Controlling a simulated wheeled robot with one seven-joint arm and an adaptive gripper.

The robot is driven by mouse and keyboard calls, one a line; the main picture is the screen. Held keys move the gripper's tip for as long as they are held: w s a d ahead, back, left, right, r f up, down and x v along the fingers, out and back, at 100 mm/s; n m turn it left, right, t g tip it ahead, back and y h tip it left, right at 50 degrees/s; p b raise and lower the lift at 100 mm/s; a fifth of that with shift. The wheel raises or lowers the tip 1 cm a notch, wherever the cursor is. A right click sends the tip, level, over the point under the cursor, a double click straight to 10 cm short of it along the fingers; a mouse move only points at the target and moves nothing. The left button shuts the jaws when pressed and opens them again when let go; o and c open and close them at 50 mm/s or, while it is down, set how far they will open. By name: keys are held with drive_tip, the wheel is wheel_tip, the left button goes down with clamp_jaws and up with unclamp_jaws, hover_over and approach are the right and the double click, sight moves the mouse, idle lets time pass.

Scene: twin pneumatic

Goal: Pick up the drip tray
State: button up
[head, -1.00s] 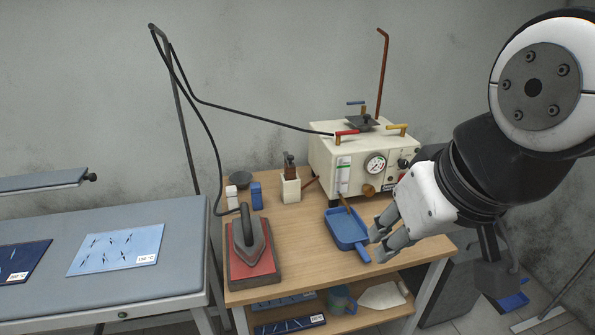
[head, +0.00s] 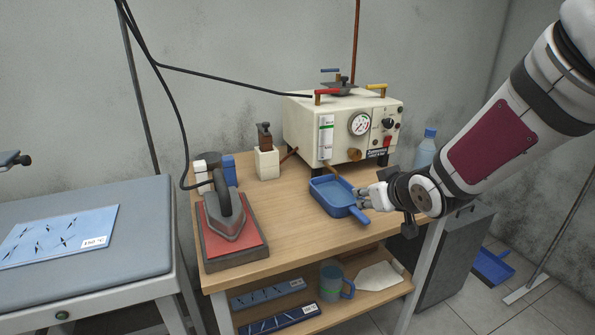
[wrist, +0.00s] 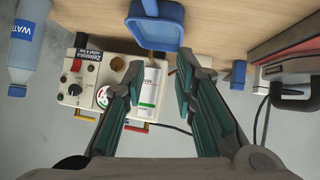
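The drip tray is a shallow blue tray with a short handle; in the head view the drip tray (head: 337,193) lies on the wooden table in front of the cream steam unit, its handle pointing to the lower right. In the wrist view the drip tray (wrist: 154,35) is at the top centre, ahead of the fingers. My gripper (head: 366,198) is just right of the tray, near its handle and right rim. In the wrist view my gripper (wrist: 158,72) is open, with nothing between its fingers. Whether a finger touches the tray cannot be told.
The steam unit (head: 301,123) stands behind the tray, with a drain pipe (head: 330,170) over its back edge. A water bottle (head: 425,149) is at the right. An iron (head: 227,213) rests on a red pad at the left. A blue dustpan (head: 492,265) lies on the floor.

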drive_tip(key=w+f+y+b, duration=0.1)
drive_tip(key=f, duration=0.1)
drive_tip(key=w+a+f+t+b, duration=0.1)
drive_tip(key=w+f, duration=0.1)
drive_tip(key=w+a+f+y+b, duration=0.1)
drive_tip(key=f, duration=0.2)
drive_tip(key=shift+w+f+y+b, duration=0.1)
drive_tip(key=shift+w+y+b, duration=0.2)
drive_tip(key=shift+w+b, duration=0.1)
drive_tip(key=shift+w+a+f+t+y+b, duration=0.3)
drive_tip(key=shift+w, duration=0.15)
drive_tip(key=b, duration=0.2)
approach(323, 198)
drive_tip(key=x, duration=0.3)
drive_tip(key=shift+w+f, duration=0.1)
drive_tip(key=shift+f, duration=0.25)
drive_tip(key=shift+r+b+x, duration=0.15)
drive_tip(key=shift+b+x, duration=0.35)
drive_tip(key=shift+x, duration=1.1)
drive_tip(key=shift+r+b+x, duration=0.15)
drive_tip(key=shift+b+x, duration=0.35)
drive_tip(key=shift+x, duration=1.15)
drive_tip(key=shift+w, duration=0.1)
drive_tip(key=shift+c, duration=0.2)
drive_tip(key=shift+r, duration=0.1)
clamp_jaws()
